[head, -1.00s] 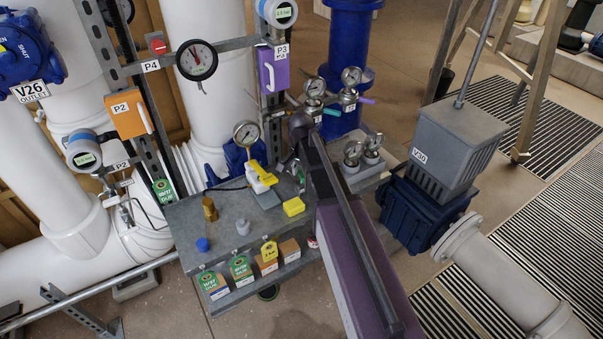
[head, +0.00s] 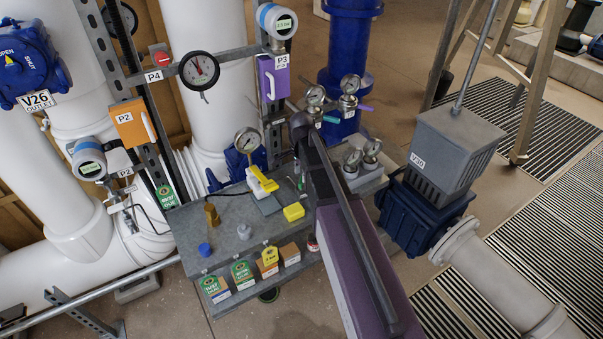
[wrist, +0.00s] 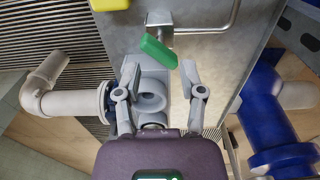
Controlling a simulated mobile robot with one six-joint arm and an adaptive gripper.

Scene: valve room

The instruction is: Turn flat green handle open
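The flat green handle (wrist: 158,51) shows in the wrist view as a bright green bar, tilted, just beyond and between my fingertips, on a small metal fitting. My gripper (wrist: 159,75) is open, with one finger left and one right of the handle's line. I see no clear contact with it. In the head view my arm hides the gripper's fingers. A small blue-green lever (head: 331,119) shows just right of the arm's far end there; I cannot tell if it is the same handle.
A bent steel rod (wrist: 230,20) stands close beyond the handle. A grey block with round openings (wrist: 151,88) lies between the fingers. In the head view, pressure gauges (head: 349,84) are close to the arm's end, and a grey bench (head: 225,232) holds small items left of it.

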